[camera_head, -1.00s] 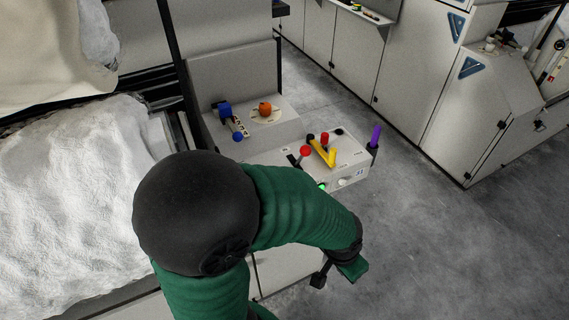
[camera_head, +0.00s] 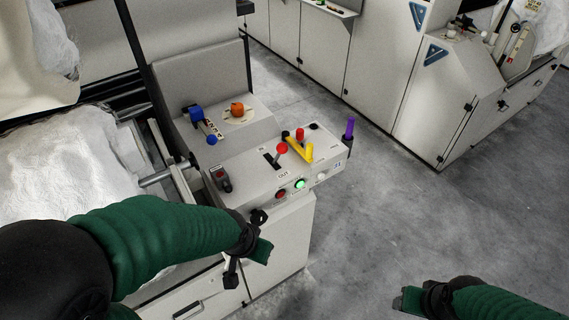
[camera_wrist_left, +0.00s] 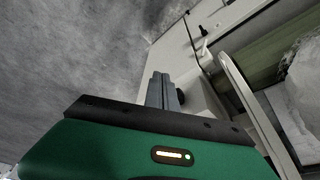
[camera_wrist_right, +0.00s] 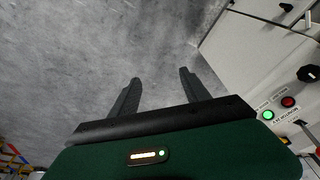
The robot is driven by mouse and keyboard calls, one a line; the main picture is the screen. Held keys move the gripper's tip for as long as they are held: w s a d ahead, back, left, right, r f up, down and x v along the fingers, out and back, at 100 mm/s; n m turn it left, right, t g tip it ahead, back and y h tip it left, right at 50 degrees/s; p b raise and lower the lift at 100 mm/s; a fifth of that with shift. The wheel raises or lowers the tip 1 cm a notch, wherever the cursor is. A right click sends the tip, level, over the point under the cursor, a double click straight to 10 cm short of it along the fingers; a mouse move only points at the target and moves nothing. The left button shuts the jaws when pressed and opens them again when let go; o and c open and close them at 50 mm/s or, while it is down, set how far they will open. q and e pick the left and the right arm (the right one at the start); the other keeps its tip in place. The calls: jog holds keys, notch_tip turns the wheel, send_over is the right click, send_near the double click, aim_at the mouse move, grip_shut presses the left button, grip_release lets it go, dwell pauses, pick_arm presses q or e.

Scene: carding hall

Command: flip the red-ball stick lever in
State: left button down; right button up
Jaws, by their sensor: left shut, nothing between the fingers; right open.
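The red-ball stick lever (camera_head: 281,149) stands in a dark slot on the top of the pale control box in the head view. An "OUT" label is near the slot's front end; its exact tilt is hard to tell. My left gripper (camera_head: 247,262) is in front of the box and below its top, apart from the lever. In the left wrist view its fingers (camera_wrist_left: 161,88) are together and empty. My right gripper (camera_head: 405,300) is low at the right over the floor, well away from the box. In the right wrist view its fingers (camera_wrist_right: 157,82) are spread and empty.
Close to the lever are a yellow handle (camera_head: 299,151), a red-topped knob (camera_head: 300,134) and a black rotary switch (camera_head: 221,179). A purple handle (camera_head: 350,128) stands at the box's right end. A blue-knobbed lever (camera_head: 196,113) and orange knob (camera_head: 237,109) are behind.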

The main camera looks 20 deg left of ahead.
jog(key=o, duration=0.3)
notch_tip(320, 180, down, 7)
jog(key=b, duration=0.5)
jog(key=shift+s+a+r+b, duration=0.1)
jog(key=shift+a+r+b, duration=0.1)
jog(key=shift+b, duration=0.1)
pick_arm(q)
jog(key=w+d+f+m+t+b, duration=0.2)
jog(key=w+d+f+m+t, duration=0.15)
jog(key=w, duration=0.35)
jog(key=w+d+f+m+t+b, duration=0.2)
jog(key=w+m+t, duration=0.25)
jog(key=w, duration=0.35)
jog(key=r+m+t+y+b, duration=0.1)
jog(key=m+t+y+b, duration=0.1)
jog(key=w+r+m+t+y+b, duration=0.1)
jog(key=r+m+t+b, duration=0.1)
jog(key=m+t, duration=0.1)
jog(key=w+r+m+t+y+b, duration=0.1)
jog(key=r+m+t+y+b, duration=0.1)
jog(key=m+t+b, duration=0.1)
jog(key=shift+w+a+y, duration=0.15)
jog(key=shift+w+y, duration=0.1)
jog(key=shift+y, duration=0.05)
pick_arm(e)
jog(key=shift+o, duration=0.2)
jog(key=s+x, duration=0.2)
jog(key=x, duration=0.8)
jog(key=shift+f, duration=0.7)
jog(key=shift+d, duration=0.1)
